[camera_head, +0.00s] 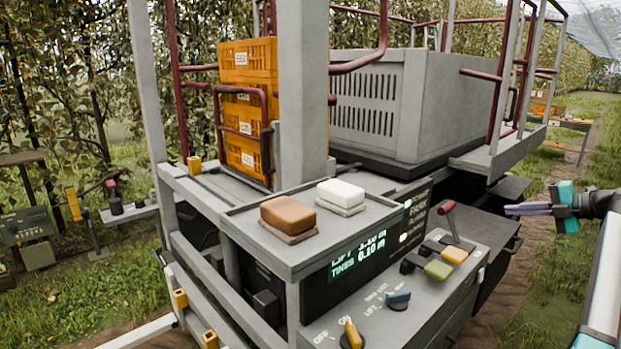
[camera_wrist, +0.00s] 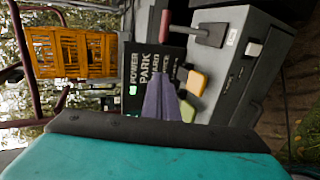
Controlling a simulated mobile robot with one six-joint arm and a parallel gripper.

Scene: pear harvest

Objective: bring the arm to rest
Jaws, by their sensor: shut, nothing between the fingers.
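My gripper (camera_head: 528,209) is at the right side of the head view, its purple-grey fingers together and pointing left. It is shut and empty, in the air to the right of the control panel (camera_head: 334,311). In the wrist view the closed fingers (camera_wrist: 160,97) show in front of the panel, with the teal gripper body below them. The gripper looks apart from the panel in the head view. Part of my arm shows at the right edge of the head view.
The panel carries a red-knobbed lever (camera_head: 447,210), a green button (camera_head: 438,270), a yellow button (camera_head: 455,255) and knobs. A brown block (camera_head: 288,214) and a white block (camera_head: 341,193) lie on the shelf. Orange crates (camera_head: 240,121) are stacked behind. Grass lies open at right.

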